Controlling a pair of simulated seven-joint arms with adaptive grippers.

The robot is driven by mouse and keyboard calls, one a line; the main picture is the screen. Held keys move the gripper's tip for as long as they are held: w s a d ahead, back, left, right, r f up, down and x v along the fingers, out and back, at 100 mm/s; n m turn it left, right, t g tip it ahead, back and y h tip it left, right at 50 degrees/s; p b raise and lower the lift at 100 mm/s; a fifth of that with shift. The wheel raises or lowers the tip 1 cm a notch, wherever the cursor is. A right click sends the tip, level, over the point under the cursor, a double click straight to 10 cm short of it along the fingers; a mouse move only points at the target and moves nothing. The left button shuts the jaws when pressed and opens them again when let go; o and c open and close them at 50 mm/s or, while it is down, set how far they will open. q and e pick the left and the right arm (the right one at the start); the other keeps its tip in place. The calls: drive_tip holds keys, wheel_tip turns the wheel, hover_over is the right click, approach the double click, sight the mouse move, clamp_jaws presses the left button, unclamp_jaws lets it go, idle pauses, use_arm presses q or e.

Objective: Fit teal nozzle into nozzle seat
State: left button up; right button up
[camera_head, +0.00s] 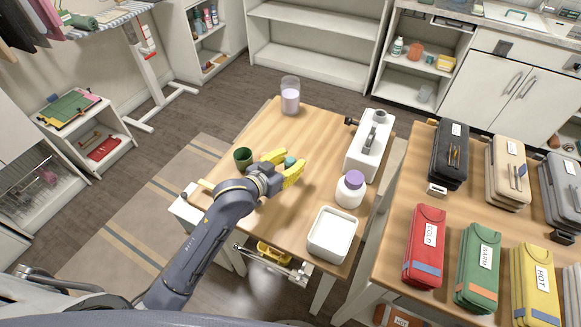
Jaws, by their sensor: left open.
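The teal nozzle (290,161) is a small rounded piece near the middle of the wooden table (262,135). My left gripper (293,163) reaches over the table from the lower left. Its yellow fingers are open, one on each side of the nozzle in the picture. I cannot tell whether they touch it, and part of the nozzle is hidden by the gripper. A white unit (360,160) with grey parts on top stands at the table's right edge. I cannot make out for certain which part is the nozzle seat. My right gripper is not in view.
A dark green cup (243,158) stands left of the gripper. A white jar with a purple lid (349,190) and an empty white tray (332,235) are to the right. A clear glass (290,95) is at the back. A second table (395,215) holds coloured cases.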

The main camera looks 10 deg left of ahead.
use_arm(q)
drive_tip(key=shift+o, duration=0.2)
drive_tip(key=c, duration=0.8)
drive_tip(key=shift+o, duration=0.2)
drive_tip(key=shift+r, duration=0.1)
